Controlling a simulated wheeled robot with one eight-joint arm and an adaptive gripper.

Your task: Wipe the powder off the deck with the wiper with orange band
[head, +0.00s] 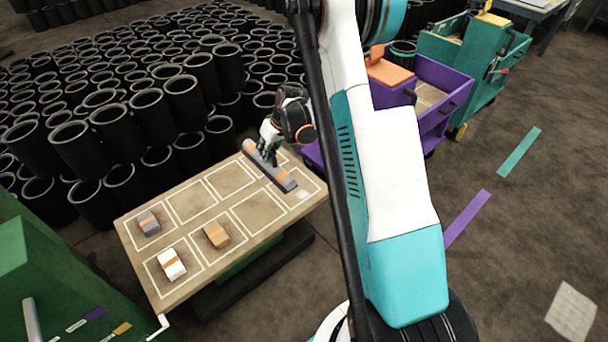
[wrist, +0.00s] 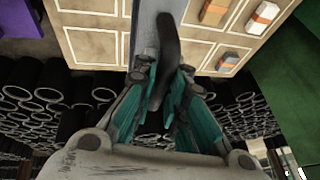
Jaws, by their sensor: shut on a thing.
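The wiper (head: 285,180) is a long grey bar with orange marks, lying slantwise at the right end of the deck. My gripper (head: 268,156) is shut on its dark upright handle. In the wrist view the gripper's fingers (wrist: 160,85) close around the black handle (wrist: 167,35), with the grey bar (wrist: 146,30) beyond. The bar is on or just above the deck (head: 190,238); I cannot tell which. The deck is a tan board with white outlined rectangles. A small pale patch (head: 303,195) near its right corner may be powder; I cannot be sure.
A grey block (head: 149,222), a white block (head: 172,264) and a tan block (head: 216,234) lie on the deck's left half. Many black sleeves (head: 150,112) stand behind it. A purple cart (head: 436,92) and a green cabinet (head: 35,260) stand to either side.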

